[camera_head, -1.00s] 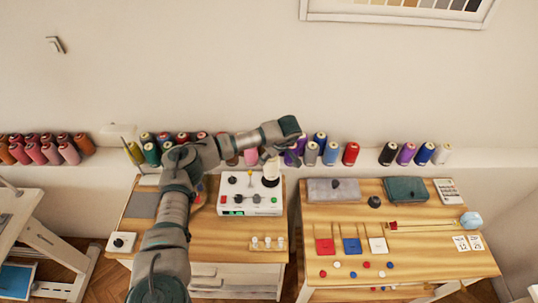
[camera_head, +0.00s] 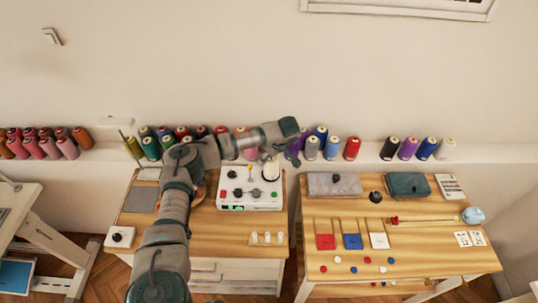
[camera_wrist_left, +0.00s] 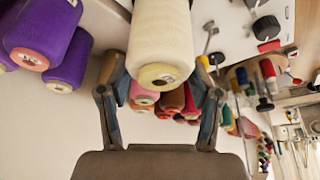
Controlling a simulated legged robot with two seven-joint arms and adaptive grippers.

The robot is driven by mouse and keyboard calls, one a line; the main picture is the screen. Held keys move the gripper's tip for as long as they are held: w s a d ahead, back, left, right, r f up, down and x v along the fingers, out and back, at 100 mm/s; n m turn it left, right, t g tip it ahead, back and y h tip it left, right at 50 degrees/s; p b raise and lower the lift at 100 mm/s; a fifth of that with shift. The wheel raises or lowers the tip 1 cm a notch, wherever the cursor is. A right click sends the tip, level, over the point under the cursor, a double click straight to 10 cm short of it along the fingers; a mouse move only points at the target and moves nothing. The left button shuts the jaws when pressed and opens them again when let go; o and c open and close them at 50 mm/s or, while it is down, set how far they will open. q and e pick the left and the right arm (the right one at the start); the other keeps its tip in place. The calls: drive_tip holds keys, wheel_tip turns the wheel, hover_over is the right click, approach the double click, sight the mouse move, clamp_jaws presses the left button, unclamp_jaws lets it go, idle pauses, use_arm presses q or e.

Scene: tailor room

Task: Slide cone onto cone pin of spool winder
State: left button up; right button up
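The cream thread cone (camera_head: 270,169) stands upright at the right rear of the white spool winder (camera_head: 250,201) in the head view. In the left wrist view the cone (camera_wrist_left: 161,40) sits between the two fingers of my left gripper (camera_wrist_left: 160,68), with its small labelled end facing the camera. The fingers lie against its two sides, closed around it. The cone's far end is cut off by the frame, and the cone pin is hidden, so I cannot tell how far they overlap. My right gripper is not in view.
Several coloured cones line the wall ledge (camera_head: 470,148) behind, including purple ones (camera_wrist_left: 45,35) close to my left gripper. Small white pegs (camera_head: 267,238) stand at the winder table's front. The right table (camera_head: 440,255) holds cloths, coloured squares and buttons.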

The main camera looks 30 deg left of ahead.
use_arm(q)
drive_tip(key=shift+o, duration=1)
